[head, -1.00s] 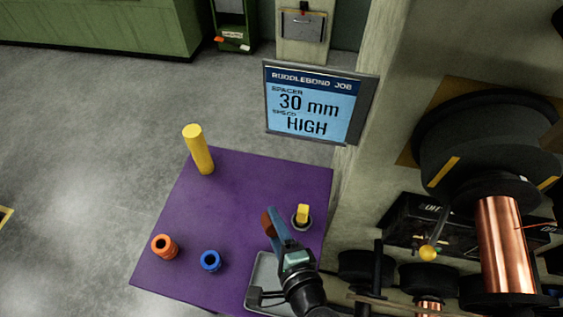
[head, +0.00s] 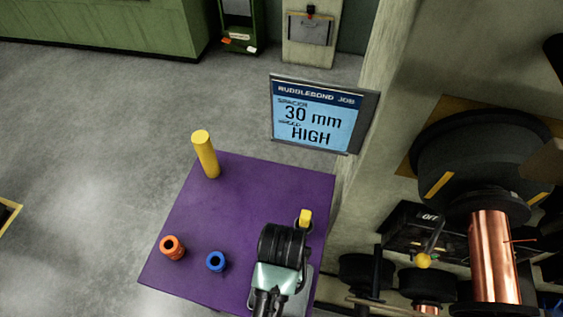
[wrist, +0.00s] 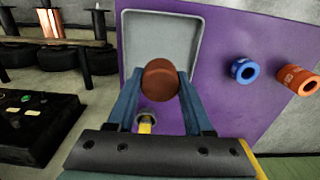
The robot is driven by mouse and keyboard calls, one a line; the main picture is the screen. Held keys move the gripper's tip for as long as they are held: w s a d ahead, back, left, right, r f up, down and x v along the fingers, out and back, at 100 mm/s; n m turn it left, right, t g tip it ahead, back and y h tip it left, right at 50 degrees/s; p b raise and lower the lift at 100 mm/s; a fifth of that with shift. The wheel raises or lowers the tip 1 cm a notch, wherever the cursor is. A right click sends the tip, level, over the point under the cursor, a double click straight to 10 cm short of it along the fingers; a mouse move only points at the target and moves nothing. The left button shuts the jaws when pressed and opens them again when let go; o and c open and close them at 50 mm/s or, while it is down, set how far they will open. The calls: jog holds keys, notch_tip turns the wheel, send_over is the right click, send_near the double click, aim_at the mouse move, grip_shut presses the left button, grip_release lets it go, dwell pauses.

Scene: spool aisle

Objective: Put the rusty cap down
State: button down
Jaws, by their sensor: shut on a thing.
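The rusty cap (wrist: 160,82) is a round red-brown piece, gripped between my two blue fingers in the wrist view. My gripper (wrist: 160,88) is shut on it. A shallow grey tray (wrist: 188,42) lies behind the cap in that view; I cannot tell the height of the cap above it. In the head view only the tray's right part (head: 302,291) shows beside my arm, and the cap and fingertips are hidden.
The purple table (head: 235,210) bears a yellow cylinder (head: 206,155), an orange spacer (head: 172,247), a blue spacer (head: 216,261) and a yellow-handled piece (head: 305,217). The table's middle is clear. A sign (head: 314,120) stands behind; copper spools (head: 490,255) stand right.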

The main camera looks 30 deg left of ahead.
notch_tip(320, 180, down, 8)
jog(key=shift+f+p, duration=0.25)
jog(key=shift+p, duration=0.05)
jog(key=shift+c, duration=1.5)
grip_release()
notch_tip(320, 180, up, 12)
jog(key=shift+r, duration=0.1)
